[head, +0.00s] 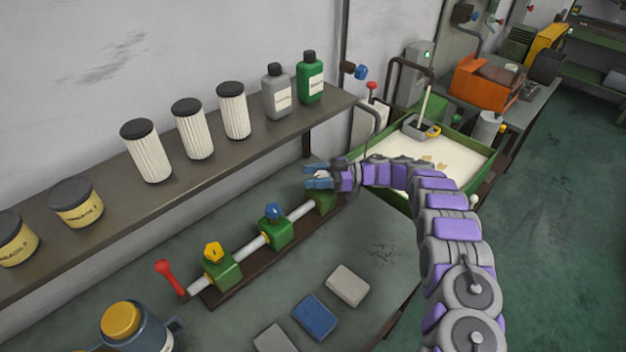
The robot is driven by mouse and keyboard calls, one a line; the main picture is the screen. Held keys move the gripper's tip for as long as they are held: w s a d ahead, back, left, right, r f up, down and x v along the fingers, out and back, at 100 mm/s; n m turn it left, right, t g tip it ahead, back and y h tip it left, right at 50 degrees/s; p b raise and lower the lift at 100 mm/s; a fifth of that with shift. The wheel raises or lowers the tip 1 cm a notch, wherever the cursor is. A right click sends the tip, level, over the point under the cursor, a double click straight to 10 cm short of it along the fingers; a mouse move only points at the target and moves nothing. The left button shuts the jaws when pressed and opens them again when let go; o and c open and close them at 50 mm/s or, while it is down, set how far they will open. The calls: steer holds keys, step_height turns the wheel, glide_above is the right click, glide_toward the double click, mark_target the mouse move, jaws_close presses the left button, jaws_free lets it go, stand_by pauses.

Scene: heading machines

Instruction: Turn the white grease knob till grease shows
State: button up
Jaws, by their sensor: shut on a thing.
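The grease line is a white pipe (250,245) with green blocks on a dark rail on the bench. A yellow knob (213,250) tops the near block and a blue knob (272,211) tops the middle block. My gripper (319,178) is over the far green block (325,201), its blue fingers shut around the white knob (322,174), which shows only as a small pale patch between them. Most of the white knob is hidden by the fingers. I cannot make out any grease at the far block.
A red lever (170,276) stands at the pipe's near end. A shelf (190,175) with filters, bottles and tins runs behind the line. Grey and blue blocks (315,317) lie in front. A green tray (478,172) of pale liquid stands beyond my arm.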

steer(key=shift+d+r+n+g+b, duration=0.1)
steer(key=shift+n+g+b, duration=0.2)
steer(key=shift+g, duration=0.25)
steer(key=shift+d+r+n+g+b, duration=0.1)
steer(key=shift+n+g+b, duration=0.1)
steer(key=shift+n+g, duration=0.3)
steer(key=o, duration=1)
steer(key=shift+f, duration=0.1)
steer(key=shift+c, duration=0.2)
steer(key=shift+a, duration=0.1)
